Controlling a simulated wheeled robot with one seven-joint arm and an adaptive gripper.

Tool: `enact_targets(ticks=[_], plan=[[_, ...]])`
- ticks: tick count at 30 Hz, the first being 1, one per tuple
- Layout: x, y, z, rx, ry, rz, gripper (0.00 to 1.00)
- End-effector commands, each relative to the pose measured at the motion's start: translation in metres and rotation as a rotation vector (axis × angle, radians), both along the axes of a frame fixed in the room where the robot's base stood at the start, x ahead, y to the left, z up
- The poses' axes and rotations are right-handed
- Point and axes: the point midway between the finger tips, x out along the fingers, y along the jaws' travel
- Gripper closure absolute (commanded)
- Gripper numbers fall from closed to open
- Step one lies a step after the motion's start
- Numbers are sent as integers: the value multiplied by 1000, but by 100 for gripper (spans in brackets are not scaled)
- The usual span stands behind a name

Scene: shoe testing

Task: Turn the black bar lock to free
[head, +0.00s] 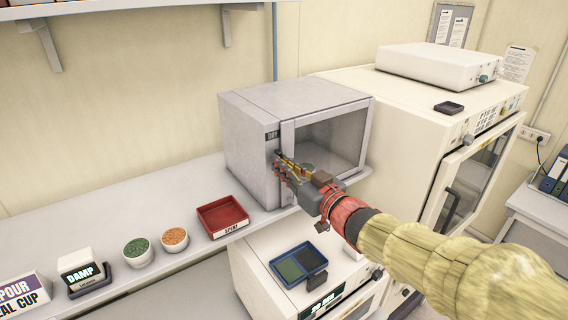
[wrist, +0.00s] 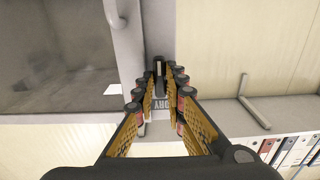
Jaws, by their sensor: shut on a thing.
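The black bar lock (wrist: 159,68) is on the front of the grey DRY cabinet (head: 255,110), beside its windowed door. My gripper (head: 280,162) reaches the cabinet front at the lock. In the wrist view my gripper (wrist: 159,76) has its two yellow-padded fingers converging on the bar, one on each side, shut on it. The bar looks upright in the wrist view. In the head view the fingers largely hide the lock. The door (head: 335,140) appears closed, with a dark window.
A red tray (head: 223,212) and two bowls, green (head: 138,250) and orange (head: 174,238), stand on the bench left of the cabinet. A white machine (head: 262,268) is below.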

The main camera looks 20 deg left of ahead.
Motion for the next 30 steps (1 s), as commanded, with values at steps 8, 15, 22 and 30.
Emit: enact_targets(ticks=[8,15,22,30], plan=[[0,0,-2,4,9,-1,100],[0,0,-2,3,8,-1,82],[0,0,-1,3,5,-1,70],[0,0,0,4,5,-1,70]])
